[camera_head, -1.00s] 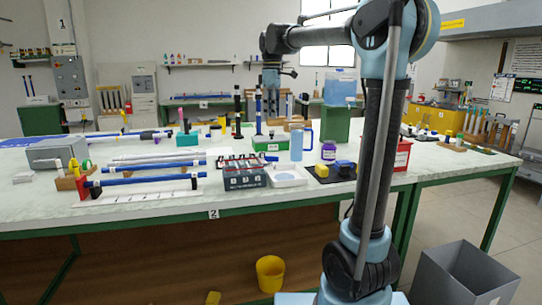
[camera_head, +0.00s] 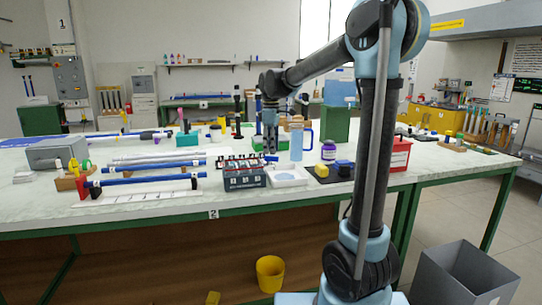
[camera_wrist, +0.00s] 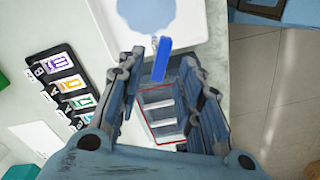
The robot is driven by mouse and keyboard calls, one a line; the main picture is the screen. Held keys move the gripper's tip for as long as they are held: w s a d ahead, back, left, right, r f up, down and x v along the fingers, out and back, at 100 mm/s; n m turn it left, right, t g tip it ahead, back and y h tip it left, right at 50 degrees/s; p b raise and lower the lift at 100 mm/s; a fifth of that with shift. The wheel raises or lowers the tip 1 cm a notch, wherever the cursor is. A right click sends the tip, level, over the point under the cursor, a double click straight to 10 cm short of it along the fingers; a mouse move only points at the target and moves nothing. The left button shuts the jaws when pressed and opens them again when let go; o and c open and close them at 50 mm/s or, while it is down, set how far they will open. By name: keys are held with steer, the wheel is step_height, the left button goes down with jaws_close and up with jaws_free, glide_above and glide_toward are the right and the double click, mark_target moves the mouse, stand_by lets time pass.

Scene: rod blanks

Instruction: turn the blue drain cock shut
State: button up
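The drain cock appears in the wrist view as a short bright blue lever (camera_wrist: 161,60) with a small metallic stem at its upper end. It is at the edge of a white tray (camera_wrist: 190,22) that holds a light-blue round patch. My gripper (camera_wrist: 162,58) is open, with one finger on each side of the lever in the picture. I see no finger touching it, and the height gap is unclear. In the head view my gripper (camera_head: 270,147) points down behind the tray (camera_head: 302,180) and grey rack. I cannot make out the lever there.
The grey compartment rack (camera_head: 244,178) stands left of the tray; it also shows between my fingers (camera_wrist: 160,108). A light-blue jug (camera_head: 296,144) and a purple-labelled jar (camera_head: 328,152) stand close by. Blue rods (camera_head: 150,167) lie to the left. The table's front edge is near.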

mark_target(272, 159)
steer(key=shift+f, duration=1.65)
steer(key=shift+c, duration=0.5)
jaws_close()
